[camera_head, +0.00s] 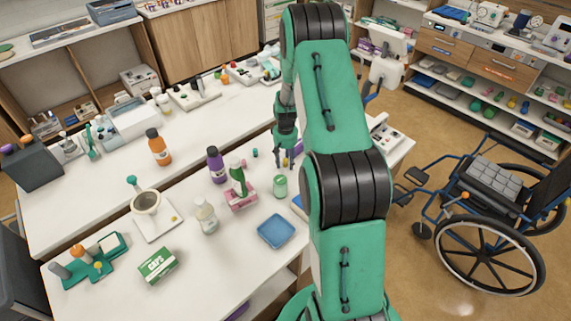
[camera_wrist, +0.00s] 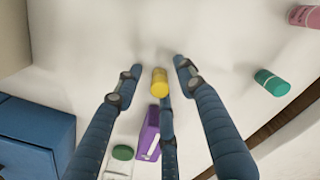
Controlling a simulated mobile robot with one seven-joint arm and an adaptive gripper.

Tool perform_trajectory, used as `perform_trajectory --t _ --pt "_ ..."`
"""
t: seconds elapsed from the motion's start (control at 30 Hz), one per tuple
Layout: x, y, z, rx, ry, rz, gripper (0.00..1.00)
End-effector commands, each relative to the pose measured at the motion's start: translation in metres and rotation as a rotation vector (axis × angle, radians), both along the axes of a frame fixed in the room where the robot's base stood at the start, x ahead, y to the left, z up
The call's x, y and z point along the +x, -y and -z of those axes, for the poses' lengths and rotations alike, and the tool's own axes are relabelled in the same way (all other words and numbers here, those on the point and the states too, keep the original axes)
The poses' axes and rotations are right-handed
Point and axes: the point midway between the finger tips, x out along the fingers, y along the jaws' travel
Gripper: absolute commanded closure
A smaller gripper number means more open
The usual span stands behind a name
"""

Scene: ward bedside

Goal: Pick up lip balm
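A short yellow cylinder (camera_wrist: 160,81), possibly the lip balm, stands on the white surface between my fingertips in the wrist view. No readable label confirms it. My gripper (camera_wrist: 158,66) is open, with one finger on each side of the cylinder and a third finger just below it in the picture. I see a gap between the cylinder and the two side fingers; contact with the third finger is unclear. In the head view my gripper (camera_head: 286,158) points down over the far right part of the table, and the yellow cylinder cannot be made out there.
A purple box (camera_wrist: 148,132) and a green-lidded jar (camera_wrist: 122,153) are close to the fingers. A teal cylinder (camera_wrist: 272,82) and a pink item (camera_wrist: 306,16) lie to the right, a blue block (camera_wrist: 35,140) to the left. A purple bottle (camera_head: 216,165) stands left of my gripper.

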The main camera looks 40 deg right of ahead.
Motion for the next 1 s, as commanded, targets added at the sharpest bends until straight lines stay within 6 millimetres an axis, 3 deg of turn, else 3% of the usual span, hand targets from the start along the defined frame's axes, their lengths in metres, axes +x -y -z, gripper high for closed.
perform_trajectory --t 0.27,0.47,1.0 --pt "-0.0001 0.0000 -0.0001 0.000 0.000 0.000 0.61" --pt "-0.0001 0.0000 -0.0001 0.000 0.000 0.000 0.95" --pt "0.0002 0.0002 -0.0082 0.000 0.001 0.000 0.95"
